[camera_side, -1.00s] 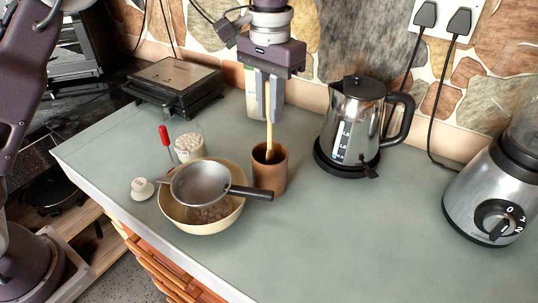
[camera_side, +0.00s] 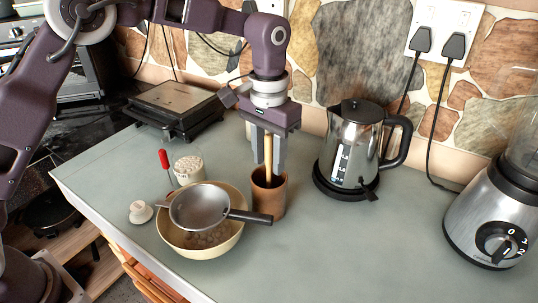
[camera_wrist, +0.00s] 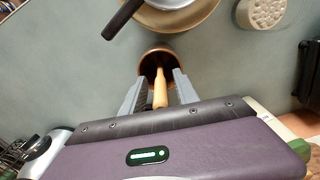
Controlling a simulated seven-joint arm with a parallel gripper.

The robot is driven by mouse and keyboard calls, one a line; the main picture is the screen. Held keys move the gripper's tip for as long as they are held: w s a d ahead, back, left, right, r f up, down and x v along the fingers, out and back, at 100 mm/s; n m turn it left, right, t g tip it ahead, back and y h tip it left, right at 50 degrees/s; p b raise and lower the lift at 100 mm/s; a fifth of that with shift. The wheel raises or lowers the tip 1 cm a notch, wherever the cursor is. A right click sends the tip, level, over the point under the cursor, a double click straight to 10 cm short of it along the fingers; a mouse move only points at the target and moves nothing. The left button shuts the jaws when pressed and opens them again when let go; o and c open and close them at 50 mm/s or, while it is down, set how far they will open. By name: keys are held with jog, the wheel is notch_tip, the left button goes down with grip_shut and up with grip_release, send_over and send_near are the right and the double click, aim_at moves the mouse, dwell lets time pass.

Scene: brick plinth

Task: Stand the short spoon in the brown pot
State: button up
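The short wooden spoon (camera_side: 267,152) stands in the brown pot (camera_side: 268,203), its lower end hidden inside. In the wrist view, the spoon handle (camera_wrist: 160,92) rises from the pot (camera_wrist: 146,65) toward my gripper (camera_wrist: 159,78). My gripper (camera_side: 268,168) is just above the pot, pointing down. Its two fingers are spread on either side of the handle, with gaps visible on both sides. The pot stands upright on the counter.
Left of the pot is a cream bowl (camera_side: 205,243) with a strainer (camera_side: 199,208) across it; the strainer's dark handle (camera_side: 250,217) passes close in front of the pot. A kettle (camera_side: 350,145) stands to the right. A white jar (camera_side: 189,171) is behind the bowl.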

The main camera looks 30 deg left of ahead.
notch_tip(320, 180, up, 12)
jog(key=shift+r, duration=0.2)
dwell(0.5)
jog(key=s+a+r+t, duration=0.2)
jog(key=s+a, duration=0.4)
jog(key=s, duration=0.2)
jog(key=s+a+r+t, duration=0.1)
jog(key=s+a+r, duration=0.2)
jog(key=s+a, duration=0.4)
jog(key=s+f+n+t, duration=0.1)
jog(key=s+f, duration=0.2)
jog(key=s, duration=0.4)
jog(key=s+f+t, duration=0.1)
jog(key=s+f, duration=0.3)
jog(key=s, duration=0.3)
jog(key=shift+s+a+f+n+t, duration=0.15)
jog(key=shift+a+f+n+t, duration=0.15)
jog(key=shift+a+n, duration=0.15)
